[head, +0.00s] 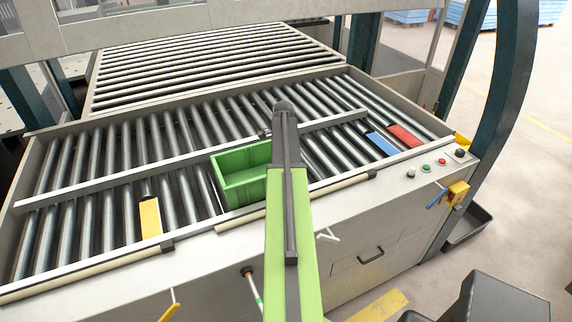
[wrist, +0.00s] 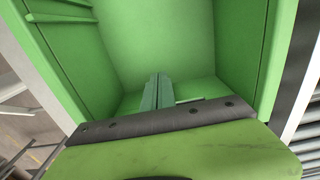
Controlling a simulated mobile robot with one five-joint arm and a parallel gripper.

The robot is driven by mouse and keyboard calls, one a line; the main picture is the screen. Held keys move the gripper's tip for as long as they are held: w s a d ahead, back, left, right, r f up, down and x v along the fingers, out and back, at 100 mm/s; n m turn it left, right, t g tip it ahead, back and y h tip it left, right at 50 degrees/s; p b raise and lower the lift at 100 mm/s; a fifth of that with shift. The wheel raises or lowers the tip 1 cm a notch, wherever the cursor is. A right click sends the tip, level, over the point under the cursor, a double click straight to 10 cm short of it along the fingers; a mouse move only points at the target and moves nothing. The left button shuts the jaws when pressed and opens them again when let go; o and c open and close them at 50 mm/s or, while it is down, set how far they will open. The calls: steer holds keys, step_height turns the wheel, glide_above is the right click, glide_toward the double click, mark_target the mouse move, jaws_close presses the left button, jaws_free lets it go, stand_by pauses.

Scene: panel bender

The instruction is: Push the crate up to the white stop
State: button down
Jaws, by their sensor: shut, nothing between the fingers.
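The green crate (head: 243,190) sits on the rollers in the front lane, with its right part hidden behind my arm. In the wrist view the crate (wrist: 170,35) fills most of the picture, its open inside facing the camera. My gripper (wrist: 158,92) is shut and empty, its narrow fingers seen against the inside of the crate; I cannot tell whether they touch it. In the head view my arm hides the gripper. I cannot make out a white stop in either view.
A yellow block (head: 150,217) lies left of the crate. A blue block (head: 382,144) and a red block (head: 404,136) lie at the right. A long metal rail (head: 105,182) runs behind the crate, and a cream strip (head: 85,277) edges the front. Bare rollers separate crate and yellow block.

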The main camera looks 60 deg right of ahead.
steer(key=a, duration=0.1)
steer(key=w+a, duration=0.1)
steer(key=a, duration=0.1)
steer(key=shift+w, duration=0.2)
steer(key=shift+w+a+r+p, duration=0.1)
steer(key=shift+w+r+p, duration=0.05)
steer(key=shift+r+p, duration=0.3)
steer(key=shift+w+a+r+p, duration=0.1)
steer(key=shift+r+p, duration=0.35)
step_height(320, 180, up, 8)
steer(key=p, duration=0.8)
steer(key=shift+s+d, duration=0.15)
